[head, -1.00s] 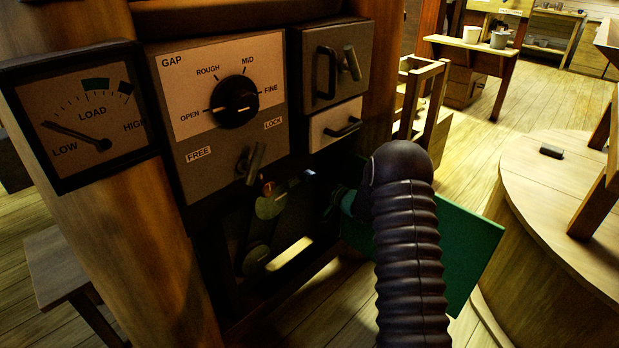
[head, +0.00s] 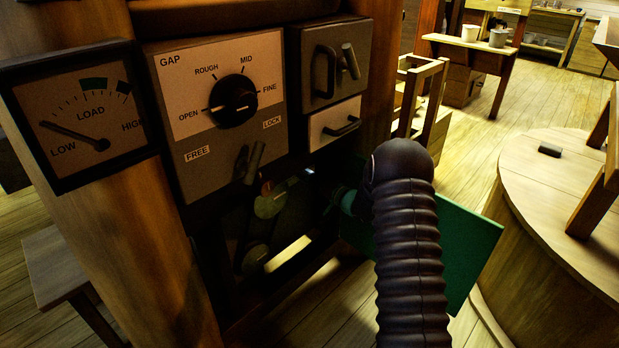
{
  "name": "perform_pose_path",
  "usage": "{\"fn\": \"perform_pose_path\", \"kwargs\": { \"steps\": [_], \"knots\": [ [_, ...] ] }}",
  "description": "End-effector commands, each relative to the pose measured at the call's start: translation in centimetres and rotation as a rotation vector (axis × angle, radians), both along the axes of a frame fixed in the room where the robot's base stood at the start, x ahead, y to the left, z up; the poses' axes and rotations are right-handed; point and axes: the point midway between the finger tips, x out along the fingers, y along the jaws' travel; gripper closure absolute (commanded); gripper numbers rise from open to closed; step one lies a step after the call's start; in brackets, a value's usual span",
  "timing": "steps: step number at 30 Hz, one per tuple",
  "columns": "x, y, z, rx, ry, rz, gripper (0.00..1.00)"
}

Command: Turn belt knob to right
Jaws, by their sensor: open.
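Below the grey panel is a dark open recess (head: 226,232). A round greenish piece (head: 270,206) sits in its upper part, with a dim round piece (head: 256,257) lower down. No label shows on them, and I cannot tell for sure which is the belt knob. My black ribbed arm rises at the right of the recess and bends away. My gripper (head: 333,203) is in shadow beyond the bend, right of the round greenish piece and apart from it in the picture. It looks empty; its fingers are hard to make out.
The panel carries a black GAP knob (head: 233,101) and a lever (head: 254,164) between FREE and LOCK. A white drawer (head: 322,128) and a load gauge (head: 84,113) are beside it. A green board (head: 468,245) stands behind my arm. A round wooden platform (head: 545,245) is right.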

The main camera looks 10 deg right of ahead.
Motion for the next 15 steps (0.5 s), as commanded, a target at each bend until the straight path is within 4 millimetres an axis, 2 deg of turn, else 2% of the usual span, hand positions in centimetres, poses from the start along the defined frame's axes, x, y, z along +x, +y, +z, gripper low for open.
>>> {"fn": "perform_pose_path", "kwargs": {
  "steps": [5,15],
  "knots": [
    [-2.0,-1.7,0.1,0.0,0.0,-0.004,0.28],
    [-7.2,-5.6,0.1,0.001,0.0,-0.006,0.28]
  ]
}}
